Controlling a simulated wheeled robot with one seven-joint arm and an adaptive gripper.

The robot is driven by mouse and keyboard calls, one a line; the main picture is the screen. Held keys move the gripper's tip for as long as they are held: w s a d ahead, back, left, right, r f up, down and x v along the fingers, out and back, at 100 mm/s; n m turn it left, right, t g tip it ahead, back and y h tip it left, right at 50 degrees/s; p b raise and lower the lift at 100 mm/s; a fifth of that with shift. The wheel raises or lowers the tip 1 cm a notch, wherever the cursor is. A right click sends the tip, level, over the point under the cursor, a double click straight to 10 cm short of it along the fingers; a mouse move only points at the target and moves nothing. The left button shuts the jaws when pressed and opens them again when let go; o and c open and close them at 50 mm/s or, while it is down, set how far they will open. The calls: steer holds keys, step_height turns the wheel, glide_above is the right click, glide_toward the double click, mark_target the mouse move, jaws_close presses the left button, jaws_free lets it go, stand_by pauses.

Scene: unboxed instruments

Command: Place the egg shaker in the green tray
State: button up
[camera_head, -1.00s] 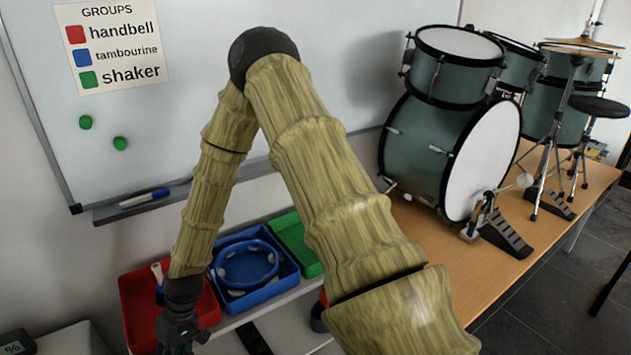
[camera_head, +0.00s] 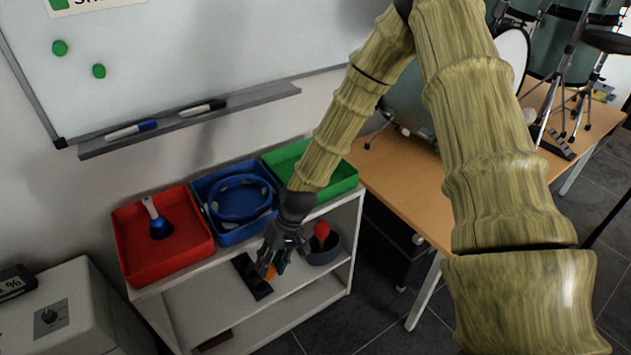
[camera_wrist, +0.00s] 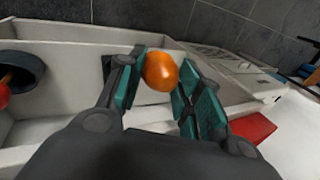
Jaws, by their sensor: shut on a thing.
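My gripper (camera_head: 272,256) is shut on an orange egg shaker (camera_wrist: 161,72), which sits between the teal finger pads in the wrist view. A small orange part of the shaker also shows in the head view (camera_head: 270,272). The gripper points down in front of the blue tray, over the lower shelf. The green tray (camera_head: 345,178) is on the top shelf at the right, behind my arm, which hides part of it. The visible part of its floor looks empty.
A red tray (camera_head: 128,268) holds a blue handbell (camera_head: 160,228). A blue tray (camera_head: 232,233) holds a blue tambourine (camera_head: 240,198). A dark bowl (camera_head: 324,256) with a red object (camera_head: 321,230) and a black holder (camera_head: 246,272) stand on the lower shelf.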

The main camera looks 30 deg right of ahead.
steer(key=shift+f+b, duration=0.55)
steer(key=shift+f, duration=0.35)
steer(key=shift+r, duration=0.25)
